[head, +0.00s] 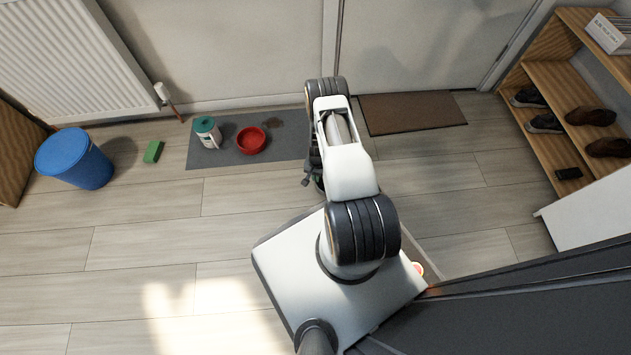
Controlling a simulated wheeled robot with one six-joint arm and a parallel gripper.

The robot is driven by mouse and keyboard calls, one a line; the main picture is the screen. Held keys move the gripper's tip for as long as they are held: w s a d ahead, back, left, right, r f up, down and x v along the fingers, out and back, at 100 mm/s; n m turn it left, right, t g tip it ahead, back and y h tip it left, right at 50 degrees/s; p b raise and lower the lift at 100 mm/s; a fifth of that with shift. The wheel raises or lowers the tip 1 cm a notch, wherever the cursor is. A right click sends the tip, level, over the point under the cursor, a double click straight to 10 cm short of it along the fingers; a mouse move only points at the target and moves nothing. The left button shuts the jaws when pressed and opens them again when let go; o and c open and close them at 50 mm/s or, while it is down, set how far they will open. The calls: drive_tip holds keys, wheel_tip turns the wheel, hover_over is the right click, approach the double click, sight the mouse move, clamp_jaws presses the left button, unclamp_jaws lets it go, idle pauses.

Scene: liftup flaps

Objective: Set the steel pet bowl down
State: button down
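I cannot make out a steel pet bowl in the head view; my arm may hide it. A red bowl (251,140) sits on the grey mat (287,143) along the wall, with a dark stain patch near it. My gripper (313,183) points down by the mat's front edge, right of the red bowl and apart from it. The arm covers most of the gripper, so its fingers and anything in them are hidden.
A white tub with a green lid (206,131) stands on the mat's left part. A green block (153,152) and a blue bin (75,158) are further left. A brown doormat (412,112) and a wooden shoe rack (545,85) are right. The left foreground floor is clear.

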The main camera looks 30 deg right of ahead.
drive_tip(key=shift+w+a+f, duration=0.1)
drive_tip(key=shift+a+f, duration=0.15)
drive_tip(key=shift+f, duration=0.2)
drive_tip(key=shift+w+f+b, duration=0.1)
drive_tip(key=shift+f+b, duration=0.85)
drive_tip(key=shift+f, duration=0.6)
drive_tip(key=c, duration=1.3)
unclamp_jaws()
drive_tip(key=shift+c, duration=0.2)
drive_tip(key=shift+r, duration=0.1)
